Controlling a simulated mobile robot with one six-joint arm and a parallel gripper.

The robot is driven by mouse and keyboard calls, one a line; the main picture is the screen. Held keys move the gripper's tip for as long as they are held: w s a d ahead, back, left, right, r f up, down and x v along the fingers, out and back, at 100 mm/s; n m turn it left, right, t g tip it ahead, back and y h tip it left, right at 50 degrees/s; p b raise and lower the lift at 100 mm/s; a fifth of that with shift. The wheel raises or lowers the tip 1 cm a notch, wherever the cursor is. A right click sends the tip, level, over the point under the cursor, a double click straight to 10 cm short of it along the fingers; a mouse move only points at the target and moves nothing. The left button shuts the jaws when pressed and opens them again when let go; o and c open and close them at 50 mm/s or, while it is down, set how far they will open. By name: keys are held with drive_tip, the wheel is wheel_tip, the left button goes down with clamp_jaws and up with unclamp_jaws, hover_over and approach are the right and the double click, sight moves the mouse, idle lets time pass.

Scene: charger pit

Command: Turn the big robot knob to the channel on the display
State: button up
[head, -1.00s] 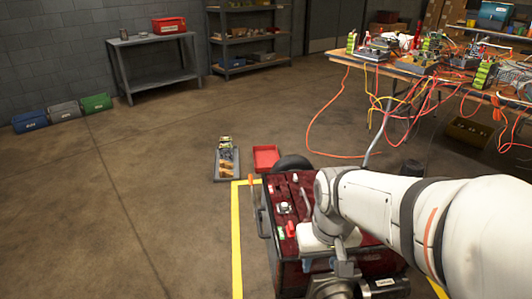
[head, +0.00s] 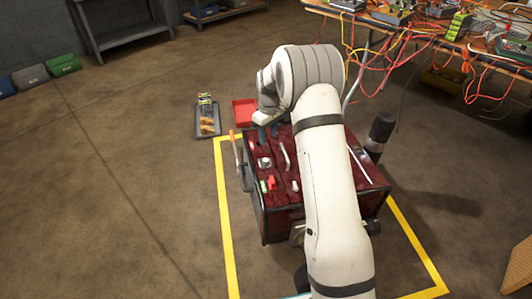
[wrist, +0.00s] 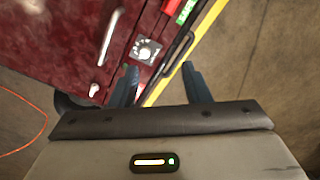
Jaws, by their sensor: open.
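The big robot (head: 283,218) is a dark red box on wheels. Its silver knob (head: 264,162) sits on a pale dial plate on the top, near the left edge; it also shows in the wrist view (wrist: 146,50). A small green display (head: 263,186) lies nearer me along that edge; the wrist view shows part of it (wrist: 187,10), too small to read. My gripper (head: 268,133) is over the far end of the top, beyond the knob. In the wrist view its fingers (wrist: 160,73) are open and empty, and the knob lies ahead of them, apart.
A bar handle (wrist: 178,52) runs along the side. Yellow tape (head: 226,225) borders the robot. A grey tray (head: 207,120) and red bin (head: 243,112) lie beyond.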

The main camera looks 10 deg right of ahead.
drive_tip(key=n+p, duration=0.2)
hover_over(265, 159)
wheel_tip(265, 159, down, 10)
drive_tip(key=shift+s+d+f, duration=0.1)
wheel_tip(265, 159, down, 8)
drive_tip(key=b, duration=0.2)
drive_tip(key=shift+b, duration=0.35)
drive_tip(key=shift+r, duration=0.2)
drive_tip(key=shift+c, duration=0.2)
clamp_jaws()
